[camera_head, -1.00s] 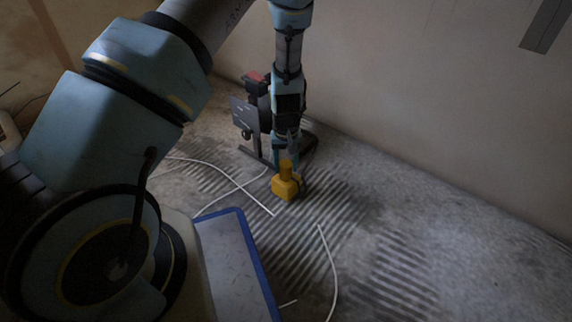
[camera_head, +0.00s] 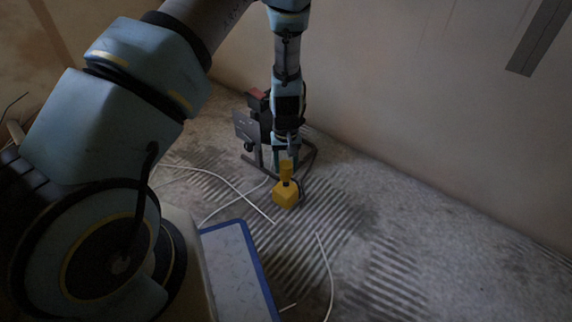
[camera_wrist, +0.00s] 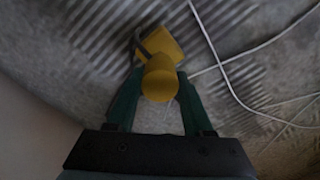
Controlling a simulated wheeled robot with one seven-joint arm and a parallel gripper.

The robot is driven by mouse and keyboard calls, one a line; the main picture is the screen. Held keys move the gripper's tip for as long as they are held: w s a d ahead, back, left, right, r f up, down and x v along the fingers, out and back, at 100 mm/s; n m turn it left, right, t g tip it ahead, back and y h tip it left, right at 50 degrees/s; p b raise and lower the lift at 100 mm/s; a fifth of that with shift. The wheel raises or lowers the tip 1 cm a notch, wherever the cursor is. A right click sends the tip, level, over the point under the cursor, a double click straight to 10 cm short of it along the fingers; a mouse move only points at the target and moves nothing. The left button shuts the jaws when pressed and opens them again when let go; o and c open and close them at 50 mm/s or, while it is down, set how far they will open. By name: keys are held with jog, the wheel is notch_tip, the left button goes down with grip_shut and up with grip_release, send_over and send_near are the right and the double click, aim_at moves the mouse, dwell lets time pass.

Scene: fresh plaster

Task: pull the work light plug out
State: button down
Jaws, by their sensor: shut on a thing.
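The yellow work light plug (camera_head: 286,169) is upright between the fingers of my gripper (camera_head: 286,160). Below it is a yellow socket block (camera_head: 286,196) on the floor, with a narrow dark part visible between the two. Whether they still touch is unclear. In the wrist view my gripper (camera_wrist: 160,80) is shut on the plug (camera_wrist: 159,84), whose round end faces me and partly covers the socket block (camera_wrist: 166,45). A dark cable (camera_wrist: 139,42) curves beside the block. The dark work light (camera_head: 247,128) stands behind, left of my gripper.
White cable (camera_head: 236,186) lies in loops on the ridged floor left of the socket block, and another white piece (camera_head: 328,268) lies nearer. A plain wall (camera_head: 420,110) rises behind. The floor at the right is clear.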

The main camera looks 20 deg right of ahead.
aim_at(286, 164)
jog(key=shift+c, duration=1.4)
grip_release()
jog(key=shift+r, duration=0.15)
notch_tip(286, 164, up, 11)
jog(key=p, duration=0.4)
jog(key=shift+p, duration=0.4)
jog(key=w+a+r+n+p, duration=0.1)
jog(key=a+r+n+p, duration=0.15)
jog(key=a+r, duration=1.85)
jog(key=s+a+r+t+p, duration=0.2)
jog(key=s+a+r, duration=0.3)
jog(key=a+r, duration=0.3)
notch_tip(286, 164, up, 36)
jog(key=p, duration=3.7)
jog(key=shift+w+a+f, duration=0.15)
jog(key=shift+a+f, duration=0.1)
jog(key=shift+a, duration=0.2)
